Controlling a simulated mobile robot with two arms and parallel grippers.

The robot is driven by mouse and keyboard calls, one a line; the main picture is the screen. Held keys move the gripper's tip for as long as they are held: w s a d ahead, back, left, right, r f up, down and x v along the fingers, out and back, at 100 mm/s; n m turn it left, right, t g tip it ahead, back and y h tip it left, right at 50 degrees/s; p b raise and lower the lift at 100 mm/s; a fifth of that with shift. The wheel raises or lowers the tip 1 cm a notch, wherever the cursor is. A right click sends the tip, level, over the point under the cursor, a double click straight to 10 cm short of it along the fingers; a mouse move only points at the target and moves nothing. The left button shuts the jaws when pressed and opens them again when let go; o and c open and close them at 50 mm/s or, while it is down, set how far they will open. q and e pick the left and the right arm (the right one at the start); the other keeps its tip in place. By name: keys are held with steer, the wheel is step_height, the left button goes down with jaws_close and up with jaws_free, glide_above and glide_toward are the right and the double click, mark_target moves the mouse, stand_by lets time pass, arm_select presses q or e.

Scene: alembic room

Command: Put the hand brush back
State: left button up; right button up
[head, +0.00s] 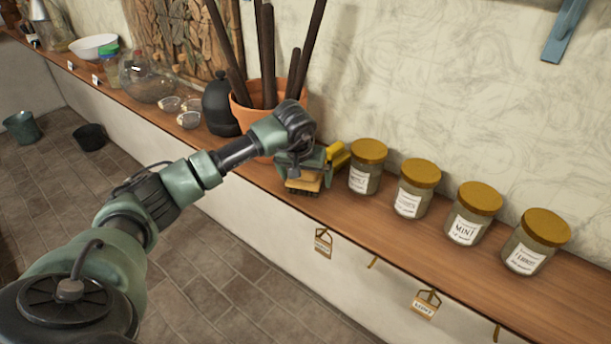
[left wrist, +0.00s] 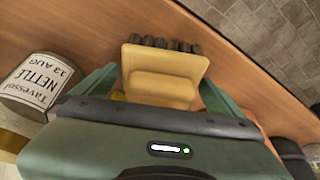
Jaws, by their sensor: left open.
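The hand brush (head: 303,185) lies on the wooden shelf, left of the row of jars, with a tan-yellow body and dark bristles. A yellow part, perhaps its handle, sticks out behind my gripper toward the wall. My left gripper (head: 300,168) is right over the brush and hides much of it. In the left wrist view the brush (left wrist: 165,75) shows between the two green fingers of my left gripper (left wrist: 155,88), which are spread on either side of it. Its bristles point away from the gripper there. My right gripper is not in view.
A jar (head: 365,168), labelled Nettle in the left wrist view (left wrist: 38,82), stands close by the brush; several similar jars continue right. A terracotta pot (head: 240,117) with dark sticks and a black bottle (head: 219,105) stand left. Labelled hooks (head: 323,243) hang along the shelf's front edge.

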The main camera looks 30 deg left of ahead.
arm_select(q)
steer(key=shift+s+r, duration=0.1)
steer(key=shift+r, duration=0.25)
steer(key=b+v, duration=0.3)
steer(key=v, duration=0.8)
steer(key=shift+r, duration=0.2)
steer(key=shift+s, duration=0.15)
